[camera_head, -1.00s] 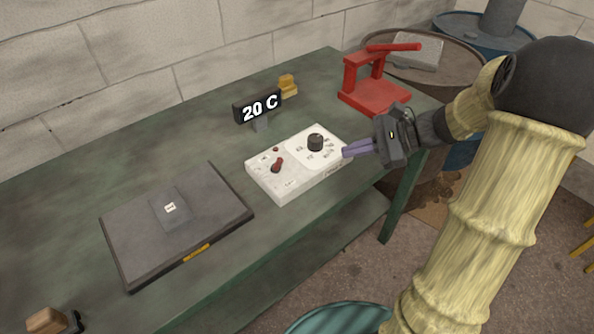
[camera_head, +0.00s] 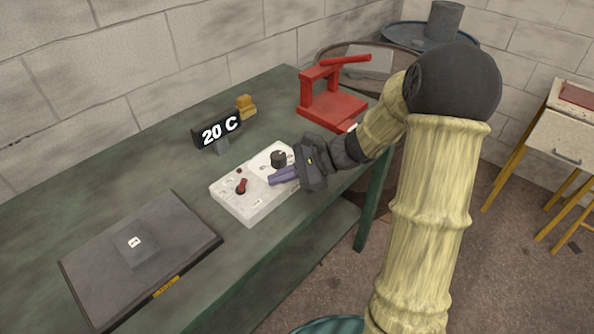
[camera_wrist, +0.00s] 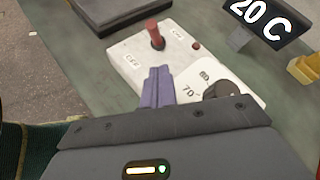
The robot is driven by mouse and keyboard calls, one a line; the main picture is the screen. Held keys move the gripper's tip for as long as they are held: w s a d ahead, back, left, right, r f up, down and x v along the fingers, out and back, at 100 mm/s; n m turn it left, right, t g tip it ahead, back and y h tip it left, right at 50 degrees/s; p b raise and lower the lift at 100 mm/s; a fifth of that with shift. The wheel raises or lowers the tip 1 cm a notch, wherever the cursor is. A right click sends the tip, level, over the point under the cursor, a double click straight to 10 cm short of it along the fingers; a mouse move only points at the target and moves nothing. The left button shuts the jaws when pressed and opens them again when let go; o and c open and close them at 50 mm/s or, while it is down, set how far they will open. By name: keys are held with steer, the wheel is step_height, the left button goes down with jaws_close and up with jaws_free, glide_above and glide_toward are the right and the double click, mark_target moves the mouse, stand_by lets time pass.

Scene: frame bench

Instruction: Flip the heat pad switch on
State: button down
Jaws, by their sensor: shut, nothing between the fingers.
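The white control box (camera_head: 252,208) lies on the green bench. It bears a red toggle switch (camera_head: 241,186) on its left part, a small red lamp (camera_head: 239,170) and a black dial (camera_head: 279,158) on its right part. My gripper (camera_head: 271,180) is shut and empty, its purple fingers over the box between dial and switch. In the wrist view the fingertips (camera_wrist: 157,72) point towards the red switch (camera_wrist: 155,36) but are apart from it. A display (camera_head: 216,131) reads 20 C.
A red press-like stand (camera_head: 332,104) is at the bench's far right end, and a small yellow object (camera_head: 245,105) is behind the display. Barrels stand beyond the bench. The bench (camera_head: 62,198) is clear behind the pad.

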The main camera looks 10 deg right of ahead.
mark_target(242, 185)
steer(key=shift+a+r, duration=0.2)
steer(key=shift+a, duration=0.85)
steer(key=shift+a+r, duration=0.15)
steer(key=shift+a, duration=0.9)
steer(key=shift+s, duration=0.1)
steer(key=shift+w+r+p, duration=0.15)
steer(key=shift+w+p, duration=0.05)
steer(key=shift+p, duration=0.55)
